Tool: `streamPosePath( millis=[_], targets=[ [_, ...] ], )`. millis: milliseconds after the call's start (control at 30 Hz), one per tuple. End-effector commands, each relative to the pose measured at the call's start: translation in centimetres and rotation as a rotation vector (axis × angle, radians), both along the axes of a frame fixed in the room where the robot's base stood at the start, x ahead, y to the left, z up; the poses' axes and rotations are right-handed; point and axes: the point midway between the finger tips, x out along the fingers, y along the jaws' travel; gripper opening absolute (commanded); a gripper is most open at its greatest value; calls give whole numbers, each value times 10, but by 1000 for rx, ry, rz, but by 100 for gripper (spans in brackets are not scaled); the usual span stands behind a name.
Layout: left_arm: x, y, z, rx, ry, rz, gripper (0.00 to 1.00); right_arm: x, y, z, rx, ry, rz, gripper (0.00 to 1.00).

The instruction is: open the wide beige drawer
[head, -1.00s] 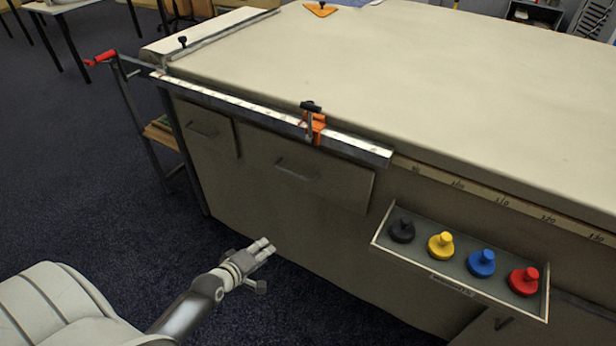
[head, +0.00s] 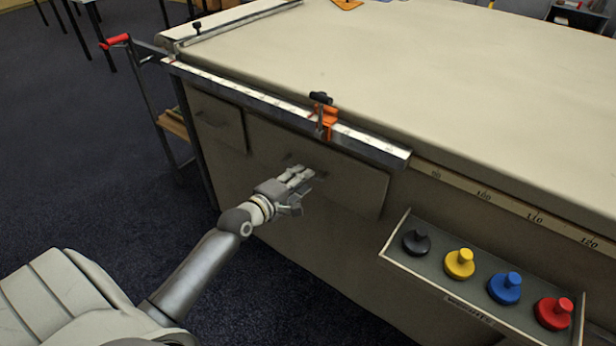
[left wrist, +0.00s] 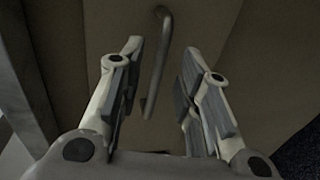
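The wide beige drawer (head: 352,186) is the broad front panel below the table's near edge; it looks shut. My left gripper (head: 304,177) is in front of it, level with its handle, and hides most of the handle in the head view. In the left wrist view, the two fingers of the gripper (left wrist: 158,62) are apart and the thin bar handle (left wrist: 157,60) shows in the gap between them. The handle does not appear gripped; I cannot tell how far the fingers reach around it. My right gripper is not in view.
A narrower drawer (head: 217,121) is left of the wide one. A metal rail (head: 270,107) with an orange clamp (head: 326,122) runs above. An open tray (head: 398,243) with black, yellow, blue and red knobbed weights juts out at right. Dark carpet (head: 70,170) is clear at left.

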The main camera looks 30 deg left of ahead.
Motion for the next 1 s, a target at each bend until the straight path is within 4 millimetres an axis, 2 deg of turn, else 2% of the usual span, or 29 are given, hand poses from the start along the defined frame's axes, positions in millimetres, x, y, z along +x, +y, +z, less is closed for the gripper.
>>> streamPosePath(
  millis=[100, 300, 667, 933, 1000],
  targets=[
    [17, -1, -4, 1, -1, 1, 32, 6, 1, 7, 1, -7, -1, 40],
    [33, -2, -7, 1, 0, 1, 32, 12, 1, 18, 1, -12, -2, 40],
    [37, -3, -8, 2, 1, 1, 32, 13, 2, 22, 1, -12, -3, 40],
    [37, -3, -8, 2, 1, 1, 0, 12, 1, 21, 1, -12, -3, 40],
    [37, -3, -8, 2, 1, 1, 0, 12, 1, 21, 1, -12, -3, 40]
  ],
)
